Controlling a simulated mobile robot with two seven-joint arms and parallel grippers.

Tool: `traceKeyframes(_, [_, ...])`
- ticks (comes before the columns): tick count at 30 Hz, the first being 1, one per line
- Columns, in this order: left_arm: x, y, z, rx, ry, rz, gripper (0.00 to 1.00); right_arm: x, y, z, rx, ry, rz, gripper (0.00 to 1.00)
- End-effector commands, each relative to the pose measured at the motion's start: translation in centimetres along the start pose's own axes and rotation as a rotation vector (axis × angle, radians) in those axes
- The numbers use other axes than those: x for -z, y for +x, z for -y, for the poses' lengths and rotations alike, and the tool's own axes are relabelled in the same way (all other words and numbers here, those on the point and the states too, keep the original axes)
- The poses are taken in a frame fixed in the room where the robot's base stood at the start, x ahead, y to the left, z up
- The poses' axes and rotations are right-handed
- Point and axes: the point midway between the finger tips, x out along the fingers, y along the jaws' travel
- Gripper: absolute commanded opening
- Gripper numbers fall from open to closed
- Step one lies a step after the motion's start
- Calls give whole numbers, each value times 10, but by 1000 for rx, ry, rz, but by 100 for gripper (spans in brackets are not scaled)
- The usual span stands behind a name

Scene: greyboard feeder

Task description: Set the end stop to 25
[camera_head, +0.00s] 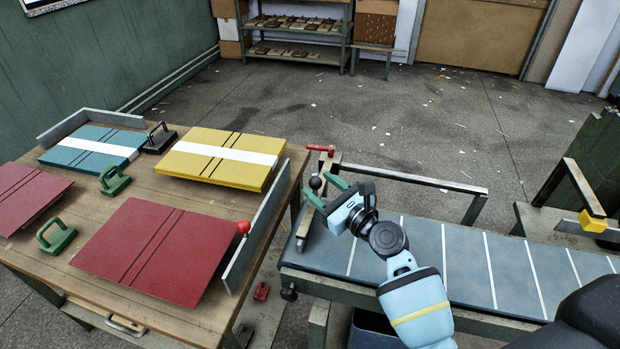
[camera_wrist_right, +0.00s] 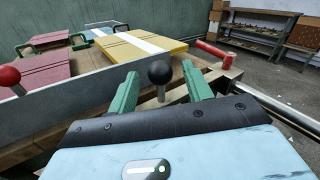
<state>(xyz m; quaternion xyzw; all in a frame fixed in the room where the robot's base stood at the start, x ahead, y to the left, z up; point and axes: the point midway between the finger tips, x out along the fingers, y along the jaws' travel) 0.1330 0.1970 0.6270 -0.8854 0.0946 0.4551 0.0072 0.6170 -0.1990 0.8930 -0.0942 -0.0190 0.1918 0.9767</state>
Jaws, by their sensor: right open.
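The end stop looks to be the pale crossbar (camera_head: 307,228) at the left end of the blue feeder bed (camera_head: 420,250). It carries a black ball knob (camera_head: 316,183) and a red lever (camera_head: 320,148) at its far end. My right gripper (camera_head: 322,190) is open, its two green fingers pointing at the knob. In the right wrist view the knob (camera_wrist_right: 160,72) shows between the open fingers (camera_wrist_right: 160,88); I cannot tell whether they touch it. White lines cross the bed, but no numbers are readable. My left gripper is out of view.
A wooden table (camera_head: 120,210) at left holds red, teal and yellow boards and green-handled tools. A grey upright plate with a red knob (camera_head: 243,226) stands along its right edge, close to the feeder. A rail (camera_head: 420,181) runs behind the bed.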

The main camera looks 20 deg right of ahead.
Motion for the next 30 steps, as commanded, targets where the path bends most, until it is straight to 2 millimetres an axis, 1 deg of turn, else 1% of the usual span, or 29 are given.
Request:
traceKeyframes(1, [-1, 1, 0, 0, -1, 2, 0, 1, 9, 0, -1, 0, -1, 50])
traceKeyframes(3, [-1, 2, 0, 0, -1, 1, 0, 1, 19, 0, 0, 0, -1, 50])
traceKeyframes(9, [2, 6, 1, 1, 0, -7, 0, 1, 37, 0, 0, -1, -2, 50])
traceKeyframes(13, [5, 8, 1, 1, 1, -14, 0, 1, 42, 0, -1, -1, -2, 50])
traceKeyframes(20, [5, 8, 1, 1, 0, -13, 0, 1, 42, 0, 0, -1, -2, 50])
traceKeyframes(23, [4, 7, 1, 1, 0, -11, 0, 1, 42, 0, 0, -1, -1, 39])
traceKeyframes(30, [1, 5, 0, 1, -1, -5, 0, 1, 42, 0, 0, -1, -1, 8])
